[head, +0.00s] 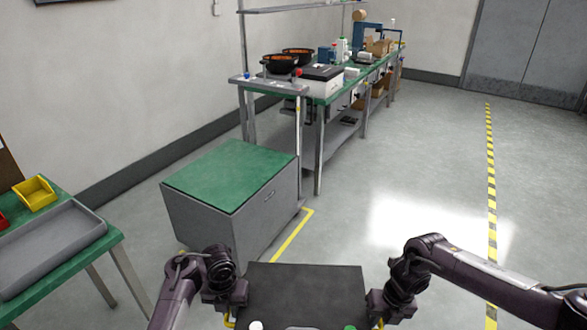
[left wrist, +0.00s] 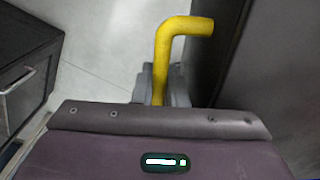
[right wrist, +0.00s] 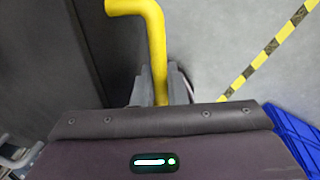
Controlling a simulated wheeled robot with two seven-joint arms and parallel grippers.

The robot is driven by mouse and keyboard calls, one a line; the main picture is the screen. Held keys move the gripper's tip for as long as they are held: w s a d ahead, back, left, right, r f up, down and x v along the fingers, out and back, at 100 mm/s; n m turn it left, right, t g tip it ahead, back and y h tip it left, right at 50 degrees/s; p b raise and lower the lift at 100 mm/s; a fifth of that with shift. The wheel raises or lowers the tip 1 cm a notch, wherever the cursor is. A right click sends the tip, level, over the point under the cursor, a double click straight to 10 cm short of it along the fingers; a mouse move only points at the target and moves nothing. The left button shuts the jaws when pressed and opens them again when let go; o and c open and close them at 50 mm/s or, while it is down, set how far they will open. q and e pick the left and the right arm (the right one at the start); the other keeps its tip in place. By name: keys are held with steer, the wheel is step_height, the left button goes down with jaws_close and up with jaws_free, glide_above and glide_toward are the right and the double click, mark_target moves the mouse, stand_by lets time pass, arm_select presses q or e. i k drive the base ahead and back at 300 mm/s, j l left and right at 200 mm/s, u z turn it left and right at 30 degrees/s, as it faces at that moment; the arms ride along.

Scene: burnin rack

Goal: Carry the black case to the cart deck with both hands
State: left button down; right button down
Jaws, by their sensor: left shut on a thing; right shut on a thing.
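The black case (head: 305,290) is at the bottom of the head view, between my two arms, and its near part is cut off. My left gripper (head: 231,318) is shut on the yellow handle at its left side; the bent handle (left wrist: 168,55) shows in the left wrist view. My right gripper (head: 378,318) is shut on the yellow handle at its right side; it also shows in the right wrist view (right wrist: 156,50). What lies under the case is hidden. I cannot make out a cart deck for certain.
A grey cabinet with a green top (head: 230,172) stands ahead-left, near the case. A green table with a grey tray (head: 50,250) is at left. A long workbench (head: 335,85) runs behind. Floor at right is clear around a yellow-black line (head: 491,190). A blue object (right wrist: 298,135) lies right.

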mark_target(232, 181)
steer(key=i+j+z, duration=0.1)
steer(key=i, duration=1.1)
steer(key=i+l+u, duration=0.1)
steer(key=i, duration=0.5)
steer(key=i+l+u, duration=0.15)
steer(key=i, duration=0.4)
steer(key=i+u, duration=0.25)
steer(key=u, duration=0.15)
steer(key=i+l+u, duration=0.15)
steer(key=u, duration=0.25)
steer(key=i+l+u, duration=0.25)
steer(key=u, duration=0.15)
steer(key=i+l+u, duration=0.2)
steer(key=i+u, duration=0.15)
